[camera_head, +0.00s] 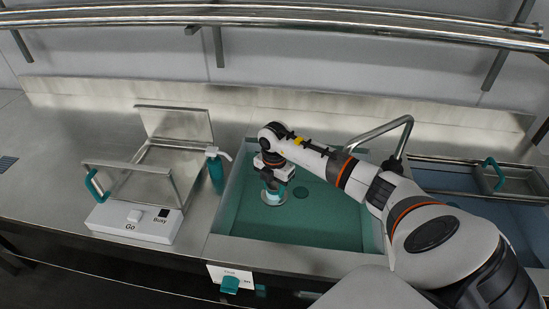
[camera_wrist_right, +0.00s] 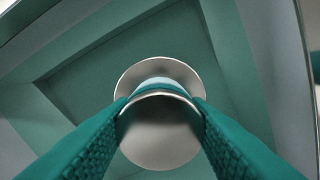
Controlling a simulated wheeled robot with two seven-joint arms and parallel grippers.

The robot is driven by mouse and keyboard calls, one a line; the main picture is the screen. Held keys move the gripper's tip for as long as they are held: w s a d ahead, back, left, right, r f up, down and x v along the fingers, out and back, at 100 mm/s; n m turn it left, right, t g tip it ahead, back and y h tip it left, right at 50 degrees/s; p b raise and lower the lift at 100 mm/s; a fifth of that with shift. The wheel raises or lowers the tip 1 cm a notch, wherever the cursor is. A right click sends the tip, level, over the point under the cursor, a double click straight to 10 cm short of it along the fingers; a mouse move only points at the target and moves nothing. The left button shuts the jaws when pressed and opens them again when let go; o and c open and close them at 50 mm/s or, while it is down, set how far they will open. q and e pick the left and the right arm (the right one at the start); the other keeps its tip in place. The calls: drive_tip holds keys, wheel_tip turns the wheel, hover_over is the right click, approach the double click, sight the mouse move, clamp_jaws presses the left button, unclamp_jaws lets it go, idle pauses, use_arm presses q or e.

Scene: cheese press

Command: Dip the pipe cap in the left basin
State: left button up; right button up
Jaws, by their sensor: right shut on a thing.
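My right gripper (camera_head: 272,184) reaches down over the left basin (camera_head: 330,228), which has a teal-green inside. It is shut on the pipe cap (camera_head: 273,197), a round metal piece with a wide flange. In the right wrist view the pipe cap (camera_wrist_right: 160,135) sits between the two teal fingers (camera_wrist_right: 160,110), with the green basin floor beyond. The cap is over or in the left part of the basin; I cannot tell whether it touches liquid. My left gripper is not in view.
A metal tap (camera_head: 385,133) arches at the basin's right. A second, blue basin (camera_head: 455,181) is at the right. Rails (camera_head: 280,20) cross above the back.

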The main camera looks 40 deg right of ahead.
sight(274, 185)
wheel_tip(274, 185, up, 10)
drive_tip(key=p, duration=0.7)
